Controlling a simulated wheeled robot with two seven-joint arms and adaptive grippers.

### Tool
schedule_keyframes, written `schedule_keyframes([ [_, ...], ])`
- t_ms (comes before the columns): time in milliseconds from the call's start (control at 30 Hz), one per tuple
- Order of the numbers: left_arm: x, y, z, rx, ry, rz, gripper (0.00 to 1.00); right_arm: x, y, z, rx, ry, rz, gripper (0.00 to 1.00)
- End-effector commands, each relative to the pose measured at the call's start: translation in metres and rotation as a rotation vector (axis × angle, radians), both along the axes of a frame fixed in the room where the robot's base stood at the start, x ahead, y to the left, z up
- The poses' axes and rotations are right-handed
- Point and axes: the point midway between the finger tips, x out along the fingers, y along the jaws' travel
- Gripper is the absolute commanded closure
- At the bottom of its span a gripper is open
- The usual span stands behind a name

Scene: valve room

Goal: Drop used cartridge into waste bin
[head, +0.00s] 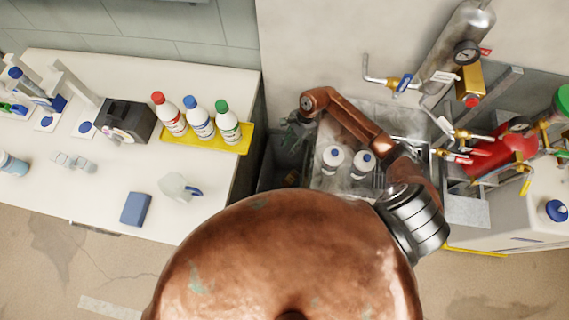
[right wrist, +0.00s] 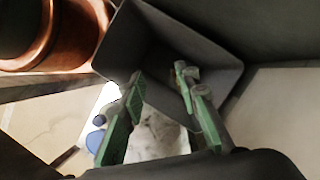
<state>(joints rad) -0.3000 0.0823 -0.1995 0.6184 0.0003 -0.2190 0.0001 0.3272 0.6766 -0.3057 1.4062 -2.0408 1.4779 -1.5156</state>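My right gripper (head: 290,140) hangs over a dark bin (head: 268,176) between the counter and the sink, its shape dim against the dark. In the right wrist view, its two green fingers (right wrist: 160,95) stand apart with nothing clearly held between them, and the dark bin (right wrist: 215,60) opens beyond them. A small brownish thing (head: 291,178) shows low in the dark bin area; I cannot tell what it is. My left gripper is not in view.
The white counter (head: 100,190) at left holds red, blue and green capped bottles on a yellow tray (head: 205,140), a black box (head: 128,118) and a blue block (head: 136,208). Pipes, valves and a red tank (head: 505,155) crowd the right. The metal sink (head: 405,122) lies beneath my right arm.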

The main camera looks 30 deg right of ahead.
Motion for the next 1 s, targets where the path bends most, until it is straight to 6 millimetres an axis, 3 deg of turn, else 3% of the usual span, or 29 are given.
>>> schedule_keyframes([
  [200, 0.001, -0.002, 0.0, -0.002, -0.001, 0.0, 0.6, 0.004, -0.015, 0.035, -0.004, -0.003, 0.0, 0.71],
  [400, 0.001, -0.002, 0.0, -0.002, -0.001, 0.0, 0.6, 0.004, -0.022, 0.054, -0.001, 0.0, 0.0, 0.71],
  [1000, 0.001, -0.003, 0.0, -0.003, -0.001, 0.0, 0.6, 0.004, -0.021, 0.059, 0.002, -0.001, 0.001, 0.71],
])
